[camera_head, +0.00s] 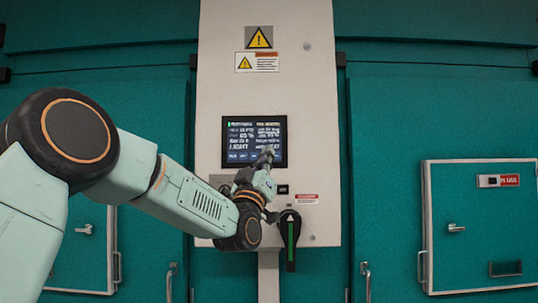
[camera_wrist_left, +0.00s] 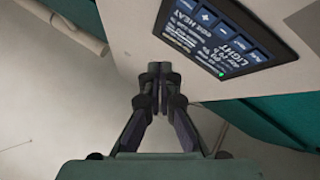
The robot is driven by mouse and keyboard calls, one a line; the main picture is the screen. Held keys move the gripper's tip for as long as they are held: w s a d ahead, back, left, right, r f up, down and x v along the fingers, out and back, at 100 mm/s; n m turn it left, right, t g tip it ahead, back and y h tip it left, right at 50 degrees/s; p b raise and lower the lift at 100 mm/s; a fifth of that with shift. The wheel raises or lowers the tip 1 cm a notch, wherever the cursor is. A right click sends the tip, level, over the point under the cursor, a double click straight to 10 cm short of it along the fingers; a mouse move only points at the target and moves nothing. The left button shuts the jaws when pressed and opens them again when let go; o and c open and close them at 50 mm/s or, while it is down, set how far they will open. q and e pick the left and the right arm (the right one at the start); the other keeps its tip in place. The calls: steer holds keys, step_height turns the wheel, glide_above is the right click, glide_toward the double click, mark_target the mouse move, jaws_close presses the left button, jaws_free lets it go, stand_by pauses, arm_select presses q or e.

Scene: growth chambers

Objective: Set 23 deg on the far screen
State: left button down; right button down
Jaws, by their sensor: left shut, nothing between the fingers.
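The screen (camera_head: 240,140) is a dark display with white and blue text, set in a pale upright control cabinet. Its text is too small to read surely in the head view. My left gripper (camera_head: 267,154) is shut and empty, and its tips overlap the lower right part of the screen there. In the left wrist view the shut fingertips (camera_wrist_left: 159,70) point toward the pale cabinet face, beside the tilted screen (camera_wrist_left: 222,38). That view shows blue keys with plus and minus signs and the words LIGHT and HEAT. I cannot tell whether the tips touch. My right gripper is out of view.
The cabinet (camera_head: 220,60) carries yellow warning labels (camera_head: 259,38) at its top. A black rotary handle (camera_head: 290,240) with a green stripe hangs below right of the screen. Teal chamber doors flank the cabinet, with a smaller hatch (camera_head: 480,255) at the right.

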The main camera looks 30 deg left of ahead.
arm_select(q)
steer(key=w+a+p, duration=0.2)
steer(key=w+a, duration=0.3)
steer(key=w, duration=0.1)
steer(key=shift+p, duration=0.4)
stand_by(1.8)
steer(key=shift+a+r, duration=0.1)
steer(key=shift+a, duration=0.1)
